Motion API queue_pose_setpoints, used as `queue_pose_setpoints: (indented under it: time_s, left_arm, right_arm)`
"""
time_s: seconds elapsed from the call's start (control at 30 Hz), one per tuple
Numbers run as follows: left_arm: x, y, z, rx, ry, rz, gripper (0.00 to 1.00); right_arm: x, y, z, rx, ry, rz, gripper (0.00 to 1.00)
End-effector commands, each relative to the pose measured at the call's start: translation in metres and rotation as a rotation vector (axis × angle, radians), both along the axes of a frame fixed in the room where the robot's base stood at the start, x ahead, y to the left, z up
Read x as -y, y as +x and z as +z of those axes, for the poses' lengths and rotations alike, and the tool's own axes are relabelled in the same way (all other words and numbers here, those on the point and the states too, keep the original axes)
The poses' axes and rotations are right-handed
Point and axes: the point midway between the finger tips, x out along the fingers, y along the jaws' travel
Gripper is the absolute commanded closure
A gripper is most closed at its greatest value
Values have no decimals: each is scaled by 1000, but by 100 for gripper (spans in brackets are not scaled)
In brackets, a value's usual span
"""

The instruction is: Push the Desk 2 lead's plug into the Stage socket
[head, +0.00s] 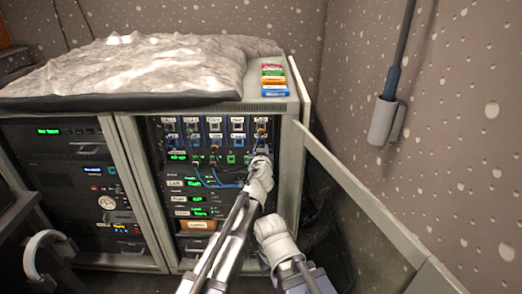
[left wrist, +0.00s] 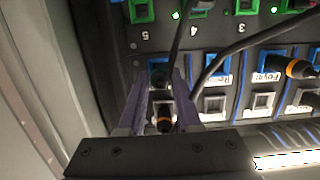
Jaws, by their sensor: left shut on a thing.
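My left gripper (head: 262,152) is at the right end of the patch panel (head: 222,127), just below its top rows of sockets. In the left wrist view its two purple fingers (left wrist: 161,85) are closed around a dark plug (left wrist: 159,76) in front of a blue-framed socket. A black lead (left wrist: 176,42) runs from between the fingertips. I cannot tell how deep the plug sits. The Stage label is not readable. My right arm is below; its fingers are not distinguishable.
Green sockets (left wrist: 140,10) and a looping blue lead (head: 215,181) are close by. The open cabinet door (head: 355,200) stands on the right. Coloured blocks (head: 273,80) lie on top.

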Motion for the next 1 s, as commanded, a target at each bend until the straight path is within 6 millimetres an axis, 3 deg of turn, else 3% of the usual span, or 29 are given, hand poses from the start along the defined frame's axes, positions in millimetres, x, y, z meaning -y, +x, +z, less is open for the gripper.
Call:
queue_pose_setpoints:
  time_s: [0.03, 0.07, 0.37, 0.77, 1.0]
  left_arm:
    - [0, 4, 1, 2, 2, -1, 100]
    - [0, 4, 1, 2, 2, -1, 66]
    - [0, 2, 0, 1, 1, 0, 32]
    - [0, 1, 4, 0, 0, 0, 32]
    - [0, 1, 25, 0, 0, 0, 32]
  right_arm:
    - [0, 0, 0, 0, 0, 0, 100]
    - [0, 0, 0, 0, 0, 0, 100]
    - [0, 0, 0, 0, 0, 0, 100]
    - [0, 0, 4, 0, 0, 0, 100]
    - [0, 0, 25, -1, 2, 0, 100]
